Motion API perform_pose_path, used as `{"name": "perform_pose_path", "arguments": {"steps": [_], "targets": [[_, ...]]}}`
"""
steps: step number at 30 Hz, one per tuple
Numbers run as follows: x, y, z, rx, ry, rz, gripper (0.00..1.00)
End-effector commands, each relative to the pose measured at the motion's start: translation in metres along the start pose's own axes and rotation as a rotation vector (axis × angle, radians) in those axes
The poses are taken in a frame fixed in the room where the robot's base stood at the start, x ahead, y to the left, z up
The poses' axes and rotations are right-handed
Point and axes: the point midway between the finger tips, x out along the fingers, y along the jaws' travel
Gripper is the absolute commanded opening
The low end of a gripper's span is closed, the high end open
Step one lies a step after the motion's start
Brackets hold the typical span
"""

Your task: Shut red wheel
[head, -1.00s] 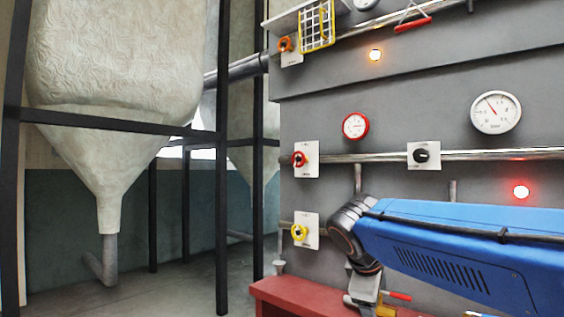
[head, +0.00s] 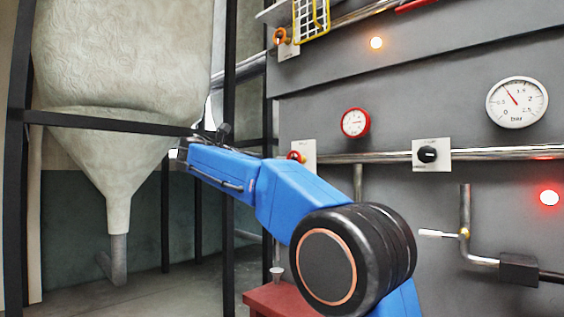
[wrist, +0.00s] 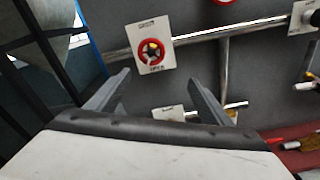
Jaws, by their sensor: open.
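The red wheel (wrist: 145,54) is a small red ring with a yellowish centre on a white plate, high in the wrist view, on a pipe. In the head view the red wheel (head: 293,156) shows only in part, just above my blue arm, which covers its lower side. My gripper (wrist: 157,84) is open and empty. In the wrist view its two fingers point up toward the wall, with the red wheel beyond their tips and not touched. In the head view my arm reaches left past the wheel; the fingers cannot be made out clearly.
A second white plate (wrist: 167,113) sits below, partly behind my gripper. A black knob (head: 427,155), a red-rimmed gauge (head: 355,122) and a white-handled lever (head: 437,233) are to the right. Dark frame posts (head: 228,62) and a pale hopper (head: 120,62) stand left.

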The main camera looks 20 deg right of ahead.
Motion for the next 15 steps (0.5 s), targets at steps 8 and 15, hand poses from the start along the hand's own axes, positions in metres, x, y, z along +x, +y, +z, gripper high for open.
{"name": "perform_pose_path", "arguments": {"steps": [8,15], "targets": [[0.001,0.015,0.010,-0.039,-0.054,-0.003,0.74],[0.035,0.015,0.011,-0.038,-0.053,-0.005,0.74]]}}
